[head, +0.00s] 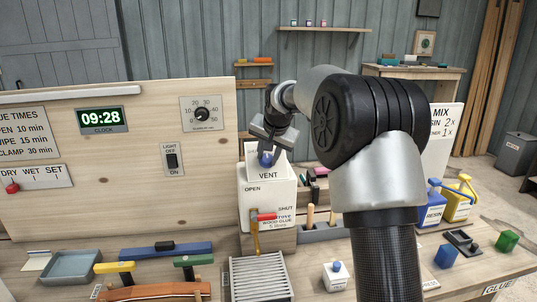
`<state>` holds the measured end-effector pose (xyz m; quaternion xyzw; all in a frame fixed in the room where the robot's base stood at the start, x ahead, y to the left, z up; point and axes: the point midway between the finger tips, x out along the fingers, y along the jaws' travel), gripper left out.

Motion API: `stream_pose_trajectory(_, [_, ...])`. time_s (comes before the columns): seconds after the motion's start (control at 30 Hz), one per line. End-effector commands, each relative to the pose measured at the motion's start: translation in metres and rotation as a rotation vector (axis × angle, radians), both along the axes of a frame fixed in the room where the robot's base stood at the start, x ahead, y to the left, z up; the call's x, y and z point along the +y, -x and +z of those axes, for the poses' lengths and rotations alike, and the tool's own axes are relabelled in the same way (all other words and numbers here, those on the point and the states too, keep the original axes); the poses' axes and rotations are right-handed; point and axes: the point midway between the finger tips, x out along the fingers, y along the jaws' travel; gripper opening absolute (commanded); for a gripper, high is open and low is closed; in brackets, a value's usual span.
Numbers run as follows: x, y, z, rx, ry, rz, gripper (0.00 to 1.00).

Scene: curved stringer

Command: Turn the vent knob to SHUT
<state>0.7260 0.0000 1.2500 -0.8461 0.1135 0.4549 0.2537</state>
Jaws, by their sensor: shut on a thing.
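The blue vent knob (265,160) sits at the top of a white box marked VENT (268,190). OPEN is printed at the box's left and SHUT lower at its right. My gripper (265,150) reaches down from above and is shut on the knob. The fingers cover much of the knob, so I cannot tell which mark it points to.
My arm fills the right middle and hides part of the bench. A slatted grey rack (262,278), a lidded white jar (335,275) and a RESIN container (433,212) stand nearby.

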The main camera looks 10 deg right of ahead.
Motion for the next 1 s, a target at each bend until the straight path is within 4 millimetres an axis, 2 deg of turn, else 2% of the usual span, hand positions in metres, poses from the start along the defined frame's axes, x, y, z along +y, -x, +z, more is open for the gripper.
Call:
stream_pose_trajectory(0.6, [0.0029,0.0001,-0.0004,-0.002,0.392,0.391,0.06])
stream_pose_trajectory(1.0, [0.0031,0.0006,-0.0009,-0.001,0.525,0.523,0.06])
